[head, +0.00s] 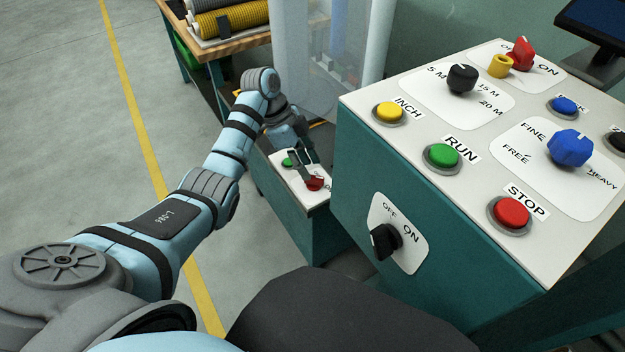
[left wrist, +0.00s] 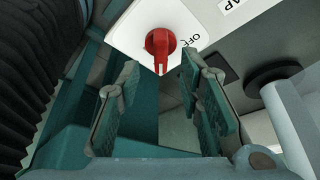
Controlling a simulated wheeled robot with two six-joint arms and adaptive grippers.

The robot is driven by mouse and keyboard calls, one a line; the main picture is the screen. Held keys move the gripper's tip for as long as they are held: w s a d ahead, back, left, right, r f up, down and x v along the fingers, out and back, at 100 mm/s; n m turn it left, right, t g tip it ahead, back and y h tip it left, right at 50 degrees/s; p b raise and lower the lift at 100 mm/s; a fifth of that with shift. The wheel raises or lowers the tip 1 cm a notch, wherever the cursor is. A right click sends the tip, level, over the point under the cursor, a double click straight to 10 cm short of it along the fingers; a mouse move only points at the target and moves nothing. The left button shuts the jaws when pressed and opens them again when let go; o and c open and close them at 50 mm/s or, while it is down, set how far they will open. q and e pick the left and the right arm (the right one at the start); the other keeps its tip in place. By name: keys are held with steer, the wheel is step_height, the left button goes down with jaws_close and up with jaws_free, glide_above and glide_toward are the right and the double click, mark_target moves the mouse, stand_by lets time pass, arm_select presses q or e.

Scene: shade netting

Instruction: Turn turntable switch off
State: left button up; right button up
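There my left gripper (left wrist: 160,78) is open, with one finger on each side of the pointer's line. The switch appears just beyond the fingertips; contact cannot be told. No label reading "turntable" is legible. My right gripper is not in view.
A green button (head: 288,162) is on the same low box. The large console (head: 540,235) stands close to the right, with a black OFF/ON knob (head: 385,241) on its side and several buttons and knobs on top. A bench (head: 245,42) with rolls stands behind. Floor at left is clear.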

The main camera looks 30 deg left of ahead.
mark_target(313, 177)
arm_select(q)
steer(key=x, duration=0.3)
steer(key=shift+f+b, duration=0.25)
steer(key=shift+b, duration=0.15)
steer(key=shift+d+f, duration=0.2)
steer(key=shift+f, duration=0.05)
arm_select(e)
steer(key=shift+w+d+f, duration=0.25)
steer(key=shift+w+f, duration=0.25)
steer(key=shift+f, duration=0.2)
arm_select(q)
steer(key=shift+c, duration=0.4)
jaws_close()
steer(key=shift+d, duration=0.1)
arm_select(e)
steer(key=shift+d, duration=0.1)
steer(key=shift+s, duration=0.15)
